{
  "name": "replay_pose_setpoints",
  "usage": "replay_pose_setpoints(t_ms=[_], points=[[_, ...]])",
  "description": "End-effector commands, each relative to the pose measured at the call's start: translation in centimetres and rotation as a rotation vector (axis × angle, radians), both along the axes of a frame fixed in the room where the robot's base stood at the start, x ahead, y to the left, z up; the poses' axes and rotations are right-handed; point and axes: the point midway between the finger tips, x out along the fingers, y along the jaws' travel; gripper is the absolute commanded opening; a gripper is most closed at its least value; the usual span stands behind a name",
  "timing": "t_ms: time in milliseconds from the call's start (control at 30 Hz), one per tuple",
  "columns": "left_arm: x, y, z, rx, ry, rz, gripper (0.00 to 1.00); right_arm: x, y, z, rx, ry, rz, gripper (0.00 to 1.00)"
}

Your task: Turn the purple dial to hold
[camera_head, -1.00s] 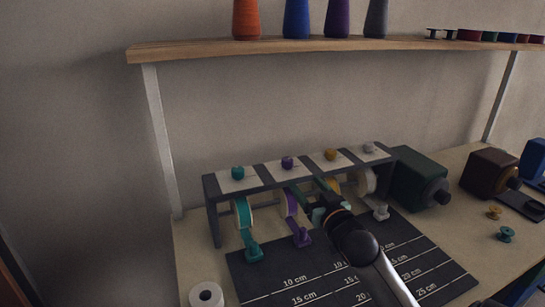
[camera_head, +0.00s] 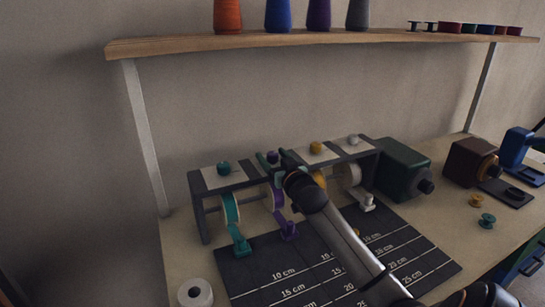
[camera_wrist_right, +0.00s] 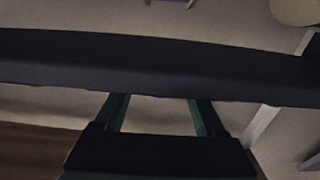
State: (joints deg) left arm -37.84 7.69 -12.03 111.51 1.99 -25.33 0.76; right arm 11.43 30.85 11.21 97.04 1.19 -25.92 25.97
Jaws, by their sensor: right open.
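The purple dial (camera_head: 272,157) sits on top of the dark ribbon rack (camera_head: 197,212), second from the left, above the purple ribbon (camera_head: 278,198). My right gripper (camera_head: 276,161) is at the rack's top edge, with its fingers close around the dial. Whether they touch it cannot be told. Its arm hides part of the rack and the dial's plate, so the setting cannot be read. In the right wrist view the green fingers (camera_wrist_right: 160,114) stand apart, with a dark bar across in front of them and no dial clearly visible. My left gripper is out of view.
A teal dial (camera_head: 223,168) is left of the purple one; a yellow dial (camera_head: 316,148) and a white dial (camera_head: 353,139) are to its right. A dark measuring mat (camera_head: 400,262) lies in front. A green box (camera_head: 400,168) stands right of the rack. A shelf (camera_head: 330,40) hangs above.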

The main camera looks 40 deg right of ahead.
Motion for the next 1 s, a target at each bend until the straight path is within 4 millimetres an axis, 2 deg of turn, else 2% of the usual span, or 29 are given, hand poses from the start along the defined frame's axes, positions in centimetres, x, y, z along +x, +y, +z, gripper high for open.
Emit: replay_pose_setpoints(t_ms=[333, 900, 1000], points=[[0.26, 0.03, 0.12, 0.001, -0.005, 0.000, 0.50, 0.30, -0.12, 0.00, 0.000, 0.000, 0.000, 0.72], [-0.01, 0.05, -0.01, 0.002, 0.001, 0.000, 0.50, 0.27, -0.10, -0.01, 0.000, 0.000, 0.000, 0.08], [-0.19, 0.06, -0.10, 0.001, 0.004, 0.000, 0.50, 0.27, -0.10, -0.02, 0.000, 0.000, 0.000, 0.00]])
